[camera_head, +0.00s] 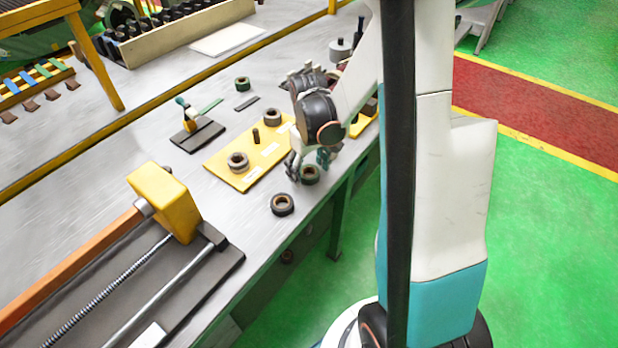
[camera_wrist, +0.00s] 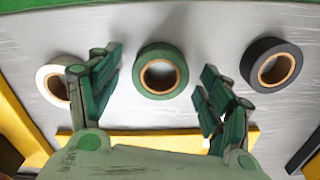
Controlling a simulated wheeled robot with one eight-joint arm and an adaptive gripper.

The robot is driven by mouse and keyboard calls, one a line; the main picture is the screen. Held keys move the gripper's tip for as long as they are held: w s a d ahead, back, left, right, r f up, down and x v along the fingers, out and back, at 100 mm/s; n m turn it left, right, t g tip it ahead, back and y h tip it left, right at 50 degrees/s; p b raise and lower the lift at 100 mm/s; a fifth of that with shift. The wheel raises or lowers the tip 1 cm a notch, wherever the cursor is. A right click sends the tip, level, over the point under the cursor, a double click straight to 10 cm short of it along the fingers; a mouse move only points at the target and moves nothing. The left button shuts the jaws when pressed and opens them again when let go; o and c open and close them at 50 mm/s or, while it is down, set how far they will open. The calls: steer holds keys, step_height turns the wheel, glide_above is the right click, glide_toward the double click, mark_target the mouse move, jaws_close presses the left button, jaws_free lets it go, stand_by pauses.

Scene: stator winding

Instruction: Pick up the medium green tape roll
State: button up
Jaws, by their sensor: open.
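In the wrist view a green tape roll (camera_wrist: 140,75) lies flat on the grey table, with a tan core and an open centre. My gripper (camera_wrist: 158,74) is open, one dark green finger on each side of the roll, and nothing is held. The fingers look apart from the roll; their height above it is hard to tell. In the head view my gripper (camera_head: 311,163) hangs over the table's near edge, just above a dark green roll (camera_head: 311,176), which it partly covers. Another small green roll (camera_head: 242,83) lies farther back.
A black tape roll (camera_wrist: 290,67) lies to the right and a white roll (camera_wrist: 45,82) to the left, partly behind a finger. A yellow board (camera_head: 222,174) carries wound rings and a peg. A yellow-ended fixture (camera_head: 177,203) stands at the front left.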

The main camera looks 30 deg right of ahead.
steer(key=c, duration=1.1)
steer(key=shift+c, duration=0.2)
